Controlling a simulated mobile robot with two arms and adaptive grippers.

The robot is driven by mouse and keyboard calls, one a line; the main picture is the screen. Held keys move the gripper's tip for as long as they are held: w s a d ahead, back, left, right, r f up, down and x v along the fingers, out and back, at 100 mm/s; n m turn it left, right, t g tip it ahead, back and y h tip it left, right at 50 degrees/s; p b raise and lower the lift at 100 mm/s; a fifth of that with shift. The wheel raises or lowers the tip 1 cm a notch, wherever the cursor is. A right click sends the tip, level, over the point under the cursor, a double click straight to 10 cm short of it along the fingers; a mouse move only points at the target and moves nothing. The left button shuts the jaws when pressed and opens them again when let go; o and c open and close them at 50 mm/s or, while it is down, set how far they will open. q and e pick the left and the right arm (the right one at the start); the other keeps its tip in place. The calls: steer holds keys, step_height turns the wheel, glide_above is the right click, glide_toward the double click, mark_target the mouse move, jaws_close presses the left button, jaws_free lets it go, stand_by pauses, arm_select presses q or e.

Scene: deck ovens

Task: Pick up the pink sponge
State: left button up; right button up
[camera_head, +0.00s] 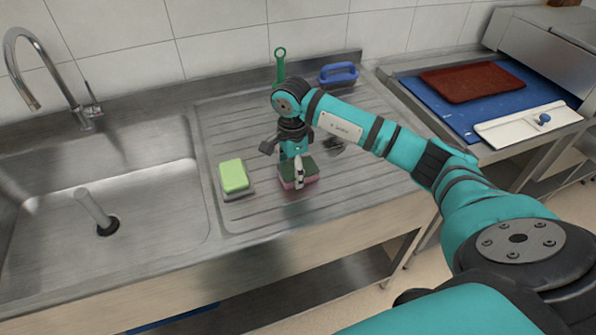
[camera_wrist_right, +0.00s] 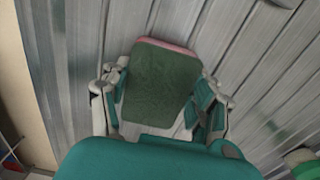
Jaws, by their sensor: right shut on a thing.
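The pink sponge (camera_head: 299,183) has a dark green scouring top and a pink lower body, and it lies on the ribbed steel drainboard. My right gripper (camera_head: 298,172) points down over it, with its fingers at the sponge's sides. In the right wrist view the sponge (camera_wrist_right: 162,85) shows its green face, with a pink edge at the far end. The fingers of the right gripper (camera_wrist_right: 160,105) stand on both sides and are shut on it. I cannot tell whether it is lifted. My left gripper is not in view.
A light green sponge (camera_head: 234,175) lies on a grey dish (camera_head: 238,195) left of my gripper. The sink basin (camera_head: 150,215) is further left. A green-handled brush (camera_head: 280,65) and a blue-handled item (camera_head: 339,73) stand at the back. A blue board (camera_head: 455,110) lies to the right.

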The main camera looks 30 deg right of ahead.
mark_target(293, 169)
steer(key=shift+r, duration=0.1)
steer(key=shift+r+b, duration=0.35)
steer(key=shift+r, duration=0.2)
step_height(293, 169, up, 2)
steer(key=shift+w+r+b, duration=0.1)
steer(key=shift+b, duration=0.35)
steer(key=s+a+b, duration=0.1)
steer(key=s+a, duration=0.2)
steer(key=a, duration=0.1)
steer(key=s+a+r+b, duration=0.1)
steer(key=s+a, duration=0.2)
steer(key=s+a+b, duration=0.1)
steer(key=s+a, duration=0.2)
steer(key=a, duration=0.1)
steer(key=shift+a+r, duration=0.15)
steer(key=shift+a, duration=0.2)
steer(key=shift+s+a+r, duration=0.15)
steer(key=shift+s+a, duration=0.3)
steer(key=shift+a, duration=0.05)
steer(key=shift+o, duration=0.7)
steer(key=c, duration=0.5)
